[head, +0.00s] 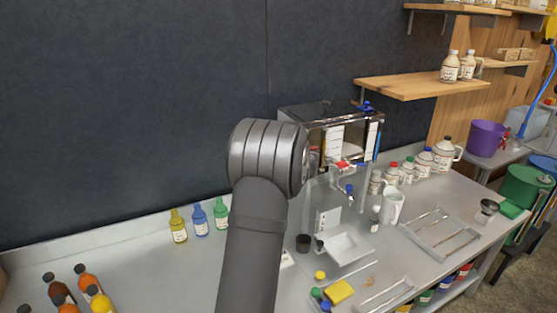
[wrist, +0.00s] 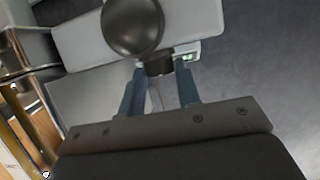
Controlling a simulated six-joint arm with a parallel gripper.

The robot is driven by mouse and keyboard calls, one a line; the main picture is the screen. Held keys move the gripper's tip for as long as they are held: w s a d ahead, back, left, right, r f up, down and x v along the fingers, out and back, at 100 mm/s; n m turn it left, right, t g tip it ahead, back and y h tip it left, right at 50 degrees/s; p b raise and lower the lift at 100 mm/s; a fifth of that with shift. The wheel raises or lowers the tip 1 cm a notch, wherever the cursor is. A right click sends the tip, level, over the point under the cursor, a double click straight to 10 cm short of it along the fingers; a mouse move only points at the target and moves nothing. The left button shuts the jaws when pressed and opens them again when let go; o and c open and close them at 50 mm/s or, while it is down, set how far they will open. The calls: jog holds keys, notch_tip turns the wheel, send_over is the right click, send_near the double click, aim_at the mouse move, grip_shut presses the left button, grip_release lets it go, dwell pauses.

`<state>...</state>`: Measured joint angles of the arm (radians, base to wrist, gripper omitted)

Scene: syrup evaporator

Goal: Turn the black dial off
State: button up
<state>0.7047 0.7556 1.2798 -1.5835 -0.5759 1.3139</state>
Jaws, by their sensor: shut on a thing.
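In the wrist view, my gripper (wrist: 160,72) has its two blue-grey fingers on either side of a small black dial (wrist: 158,64), shut on it. A larger round dark knob or ball (wrist: 133,27) is just beyond the fingertips and partly covers the housing. In the head view, my arm hides the gripper and the dial. The evaporator (head: 330,125), a shiny metal box with a glassy front, stands behind the arm on the counter.
Yellow, blue and green bottles (head: 200,222) stand left of my arm. The counter (head: 150,262) is clear at left centre.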

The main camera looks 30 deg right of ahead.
jog(key=shift+d+r+n+y, duration=0.1)
jog(key=shift+d+n+y, duration=0.05)
jog(key=shift+n+y, duration=0.65)
jog(key=shift+d+n+y, duration=0.15)
jog(key=shift+n+y, duration=0.45)
jog(key=shift+y, duration=0.3)
jog(key=o, duration=1)
jog(key=shift+c, duration=0.2)
jog(key=v, duration=1.7)
jog(key=shift+r, duration=0.25)
jog(key=shift+s, duration=0.1)
